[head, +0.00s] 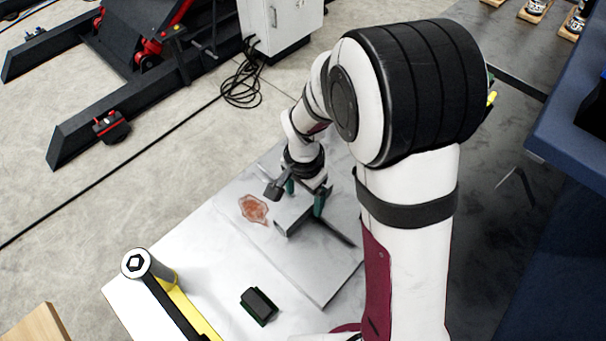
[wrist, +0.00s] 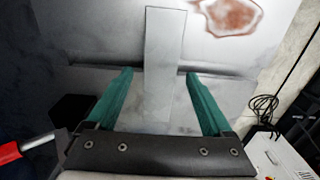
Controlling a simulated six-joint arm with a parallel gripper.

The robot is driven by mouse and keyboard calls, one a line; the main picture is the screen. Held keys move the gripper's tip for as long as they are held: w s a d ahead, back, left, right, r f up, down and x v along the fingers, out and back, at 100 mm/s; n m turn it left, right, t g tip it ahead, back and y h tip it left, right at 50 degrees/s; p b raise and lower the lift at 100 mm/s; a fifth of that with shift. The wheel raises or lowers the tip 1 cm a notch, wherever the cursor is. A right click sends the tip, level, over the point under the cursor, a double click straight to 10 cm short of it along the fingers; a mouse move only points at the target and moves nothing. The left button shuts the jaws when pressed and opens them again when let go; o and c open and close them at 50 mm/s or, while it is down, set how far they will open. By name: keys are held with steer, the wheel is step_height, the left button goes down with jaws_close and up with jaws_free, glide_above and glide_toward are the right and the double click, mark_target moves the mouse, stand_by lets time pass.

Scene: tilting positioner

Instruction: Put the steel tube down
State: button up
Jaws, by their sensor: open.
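The steel tube (head: 292,216) is a plain grey rectangular bar on the pale metal worktop (head: 225,245) in the head view. In the wrist view the tube (wrist: 165,45) runs lengthwise between the fingers and out past their tips. My gripper (head: 305,198) is low over the tube, with one green finger on each side. In the wrist view my gripper (wrist: 159,75) is open, with gaps beside the tube. The tube's near end is hard to make out there against the pale surface.
A reddish-brown stain (head: 254,209) marks the worktop left of the tube. A dark green block (head: 259,306) lies near the front. A yellow and black tool with a round hex-socket end (head: 137,263) stands at front left. A blue-edged bench (head: 565,130) is at right.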

step_height(320, 180, down, 2)
steer(key=shift+f, duration=0.1)
jaws_close()
stand_by(0.4)
stand_by(1.0)
